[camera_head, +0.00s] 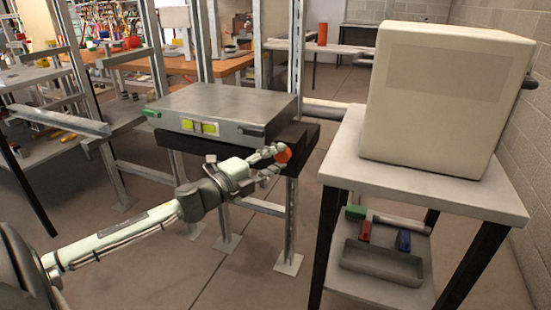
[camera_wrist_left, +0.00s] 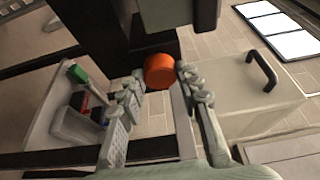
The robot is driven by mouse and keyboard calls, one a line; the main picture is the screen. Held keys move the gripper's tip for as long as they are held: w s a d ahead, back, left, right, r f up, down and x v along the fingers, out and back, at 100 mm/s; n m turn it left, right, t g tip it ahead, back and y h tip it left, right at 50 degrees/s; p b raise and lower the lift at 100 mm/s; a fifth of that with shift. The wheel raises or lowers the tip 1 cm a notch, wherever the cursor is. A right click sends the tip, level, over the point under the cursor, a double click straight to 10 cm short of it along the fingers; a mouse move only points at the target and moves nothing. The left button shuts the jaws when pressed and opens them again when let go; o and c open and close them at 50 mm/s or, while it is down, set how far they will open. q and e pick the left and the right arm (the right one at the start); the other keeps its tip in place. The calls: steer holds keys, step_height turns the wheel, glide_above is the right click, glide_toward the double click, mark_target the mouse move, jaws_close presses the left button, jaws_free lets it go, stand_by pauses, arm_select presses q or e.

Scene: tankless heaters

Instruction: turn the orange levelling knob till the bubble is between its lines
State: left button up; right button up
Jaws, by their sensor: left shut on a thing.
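The orange levelling knob (camera_head: 284,154) sits at the front right corner of the dark support under a flat grey metal unit (camera_head: 225,103). Yellow-green level windows (camera_head: 198,127) are on the unit's front face; the bubble and its lines are too small to make out. My left gripper (camera_head: 274,154) reaches the knob from the front left and is shut on it. In the left wrist view the orange knob (camera_wrist_left: 159,71) lies between the two fingertips of the left gripper (camera_wrist_left: 162,79). My right gripper is not in view.
A large cream box (camera_head: 440,100) stands on a grey table (camera_head: 425,187) to the right. Its lower shelf holds a grey tray (camera_head: 382,262) and small green, red and blue items. Metal posts (camera_head: 291,215) stand by the unit. Open floor lies in front.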

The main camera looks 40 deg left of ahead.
arm_select(q)
steer(key=m, duration=0.2)
steer(key=m+g+y, duration=0.1)
steer(key=m+g, duration=0.1)
steer(key=m, duration=0.1)
steer(key=shift+d+r+m, duration=0.1)
steer(key=shift+r+m, duration=0.2)
stand_by(0.4)
steer(key=o, duration=1.1)
steer(key=shift+o, duration=0.2)
